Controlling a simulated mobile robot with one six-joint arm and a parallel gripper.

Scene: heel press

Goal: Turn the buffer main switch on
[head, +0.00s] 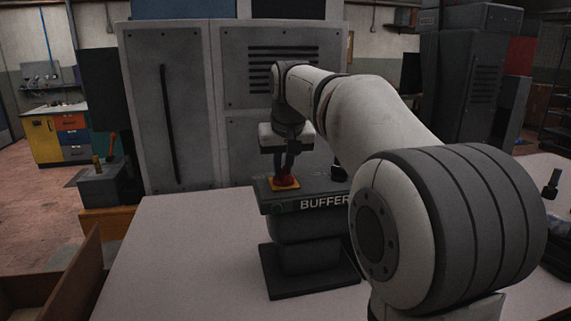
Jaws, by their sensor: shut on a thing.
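The buffer (305,240) is a dark machine with the white word BUFFER on its front edge, standing on a pale table. A red switch knob (286,183) on a yellow plate (272,178) sits on its top at the left. My gripper (287,172) points straight down over the red knob, and its fingers are shut on it. The fingers cover part of the knob, so the switch's position cannot be read. My arm hides the right part of the buffer.
The pale table (190,250) is clear left of the buffer. A large grey cabinet (170,110) stands close behind. An open brown box (60,285) is at the lower left. A small dark device (551,184) stands at the right edge.

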